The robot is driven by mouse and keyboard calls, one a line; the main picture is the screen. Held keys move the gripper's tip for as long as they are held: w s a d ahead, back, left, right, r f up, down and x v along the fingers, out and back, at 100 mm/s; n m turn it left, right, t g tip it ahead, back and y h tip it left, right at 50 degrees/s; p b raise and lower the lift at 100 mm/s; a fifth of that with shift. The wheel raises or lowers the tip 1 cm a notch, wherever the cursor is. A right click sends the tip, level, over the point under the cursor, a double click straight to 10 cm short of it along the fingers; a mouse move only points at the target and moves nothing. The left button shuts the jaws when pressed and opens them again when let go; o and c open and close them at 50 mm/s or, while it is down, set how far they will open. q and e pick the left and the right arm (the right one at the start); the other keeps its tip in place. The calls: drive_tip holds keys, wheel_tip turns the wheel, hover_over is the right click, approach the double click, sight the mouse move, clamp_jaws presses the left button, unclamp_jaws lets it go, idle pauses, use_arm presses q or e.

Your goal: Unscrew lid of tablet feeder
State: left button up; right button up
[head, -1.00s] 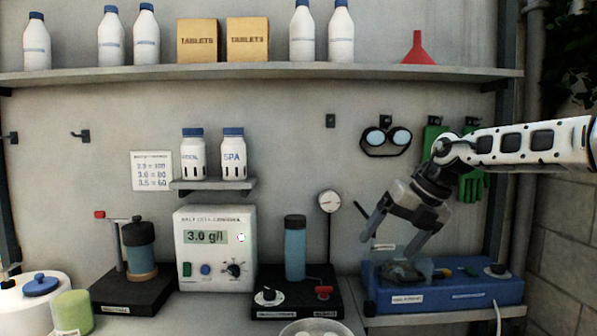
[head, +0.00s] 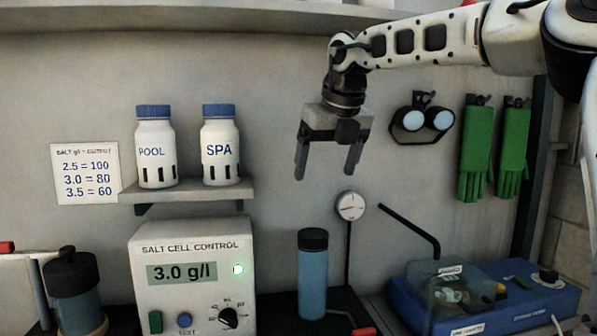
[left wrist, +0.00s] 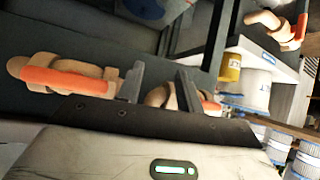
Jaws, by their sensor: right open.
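Two white slotted bottles with blue lids stand upright side by side on a small wall shelf in the head view. They are the POOL feeder (head: 155,160) and the SPA feeder (head: 221,158), and both lids are on. My right gripper (head: 328,172) is open and empty. It points down in front of the wall, to the right of the SPA feeder and apart from it. My left gripper shows only in the left wrist view (left wrist: 160,72). Its fingers are apart with nothing clearly held between them; tan and orange objects show behind them.
The salt cell control box (head: 192,275) stands below the small shelf (head: 190,192). A blue bottle (head: 312,278), a gauge (head: 350,205) and a blue tester box (head: 490,300) are at the right. Goggles (head: 425,119) and green gloves (head: 474,150) hang on the wall.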

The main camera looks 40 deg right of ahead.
drive_tip(key=p, duration=0.1)
approach(313, 233)
drive_tip(key=x, duration=0.7)
drive_tip(key=shift+w+f, duration=0.15)
drive_tip(key=shift+f, duration=0.2)
drive_tip(key=shift+w+d+f, duration=0.1)
drive_tip(key=shift+f, duration=0.2)
use_arm(q)
drive_tip(key=shift+s, duration=0.8)
use_arm(e)
drive_tip(key=shift+w+f, duration=0.1)
drive_tip(key=shift+f, duration=0.05)
